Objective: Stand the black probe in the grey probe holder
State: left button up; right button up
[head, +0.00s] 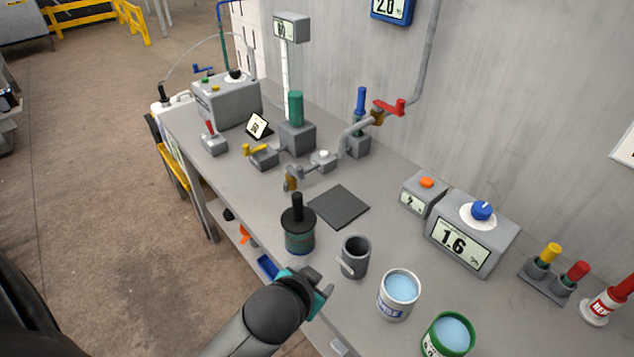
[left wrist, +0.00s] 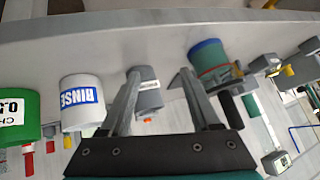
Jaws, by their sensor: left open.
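The black probe (head: 297,207) stands upright, its handle above a wide black collar on a teal banded jar (head: 299,242). In the left wrist view the probe (left wrist: 230,108) points down-right from the jar (left wrist: 208,62). The grey probe holder (head: 355,262) looks like a cup with a white label, right of the jar; it also shows in the left wrist view (left wrist: 150,98). My left gripper (head: 318,287) is open and empty, in front of the jar and holder. My right gripper is out of view.
A white RINSE cup (head: 398,296) and a green cup (head: 449,337) stand right of the holder. A dark square mat (head: 338,206) lies bare behind. A meter reading 1.6 (head: 470,235) and a pipe with a red valve handle (head: 390,106) stand farther back.

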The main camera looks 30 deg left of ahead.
pick_arm(q)
jog(key=w+d+r+m+t+h, duration=0.25)
jog(key=w+r+t, duration=0.35)
jog(key=r, duration=0.4)
jog(key=w+d+r+m+t+h, duration=0.1)
jog(key=w+d+r+m+t, duration=0.2)
jog(key=w+r, duration=0.55)
jog(key=d+r+m+t+h, duration=0.1)
jog(key=d+r+m+h, duration=0.5)
jog(key=r+m+h, duration=0.3)
jog(key=d+r+m+g+h, duration=0.2)
jog(key=d+m+g+h, duration=0.1)
jog(key=m+h, duration=0.15)
jog(key=m+g+y+p, duration=0.1)
jog(key=m+g+y, duration=0.8)
jog(key=g+y, duration=0.7)
send_over(298, 206)
notch_tip(298, 206, down, 9)
jog(key=f, duration=1.5)
jog(key=shift+w+a, duration=0.3)
jog(key=shift+w, duration=0.1)
